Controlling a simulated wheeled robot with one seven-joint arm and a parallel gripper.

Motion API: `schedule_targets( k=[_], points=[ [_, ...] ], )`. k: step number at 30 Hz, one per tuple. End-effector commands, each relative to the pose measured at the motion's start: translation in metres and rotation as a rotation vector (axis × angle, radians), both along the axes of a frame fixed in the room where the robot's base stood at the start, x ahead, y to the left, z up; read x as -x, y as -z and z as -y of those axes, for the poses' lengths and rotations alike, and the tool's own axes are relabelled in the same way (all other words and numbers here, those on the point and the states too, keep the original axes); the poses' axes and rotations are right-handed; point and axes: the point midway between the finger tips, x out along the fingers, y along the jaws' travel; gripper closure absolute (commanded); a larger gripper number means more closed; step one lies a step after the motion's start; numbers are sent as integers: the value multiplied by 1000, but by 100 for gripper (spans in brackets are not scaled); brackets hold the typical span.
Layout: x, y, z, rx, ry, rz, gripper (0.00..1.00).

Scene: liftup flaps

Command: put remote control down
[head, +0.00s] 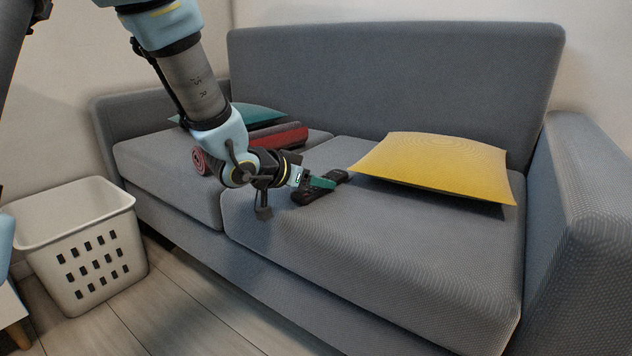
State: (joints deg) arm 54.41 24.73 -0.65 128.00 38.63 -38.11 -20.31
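A dark, long object that looks like the remote control (337,176) shows at the front middle of the grey sofa seat (400,240), left of the yellow cushion. My gripper (318,186) reaches in from the left, low over the seat, and its fingers overlap the remote in the picture. A green part of the gripper lies across the remote and hides some of it. I cannot tell whether the fingers are closed on the remote, or whether the remote touches the seat.
A yellow cushion (440,166) lies to the right on the seat. A teal cushion (255,114) and a red rolled cloth (275,138) lie at the left, partly behind my arm. A white basket (85,245) stands on the floor at left. The front right seat is clear.

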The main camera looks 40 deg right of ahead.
Motion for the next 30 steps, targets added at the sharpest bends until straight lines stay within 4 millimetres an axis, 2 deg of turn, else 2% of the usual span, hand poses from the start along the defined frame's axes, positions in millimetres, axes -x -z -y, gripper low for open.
schedule_targets(
  k=[1, 8, 17, 23, 30],
  points=[
    [0, 0, 0, 0, 0, 0, 38],
    [0, 0, 0, 0, 0, 0, 12],
    [0, -4, 0, 1, 0, 0, 12],
    [3, -20, -24, -1, -4, -1, 12],
    [10, -45, -69, -1, -4, -1, 12]
  ],
)
